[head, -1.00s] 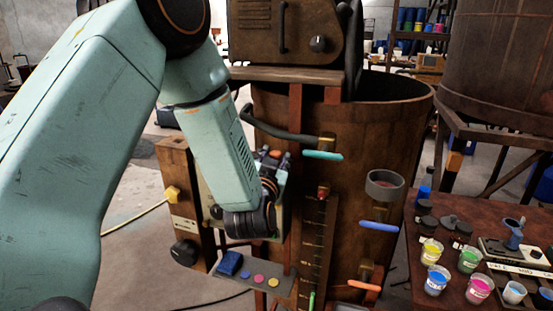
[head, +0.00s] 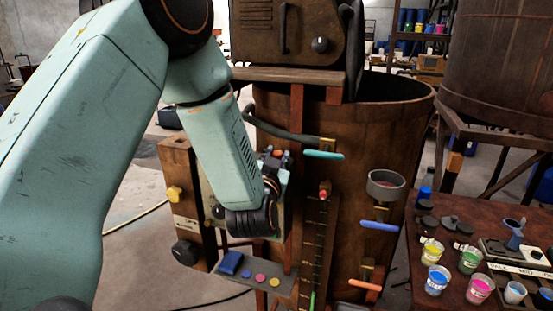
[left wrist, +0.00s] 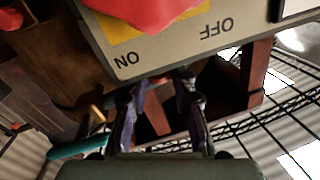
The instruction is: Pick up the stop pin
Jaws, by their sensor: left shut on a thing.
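My left gripper (left wrist: 158,105) is at the grey switch box (head: 277,195) on the vat's front. In the left wrist view its two dark fingers are close under the box's edge, below the ON and OFF lettering. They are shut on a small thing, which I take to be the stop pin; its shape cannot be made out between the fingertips. In the head view my own wrist hides most of the gripper and whatever it holds. A large red knob on a yellow plate (left wrist: 127,35) is just above the fingers. My right gripper is not in view.
The rusty vat (head: 345,125) carries coloured handles, including a turquoise one (head: 324,155) and a blue one (head: 379,225). A small shelf (head: 285,290) with coloured buttons projects below the box. A table (head: 400,290) with paint cups is at right. Open floor lies at left.

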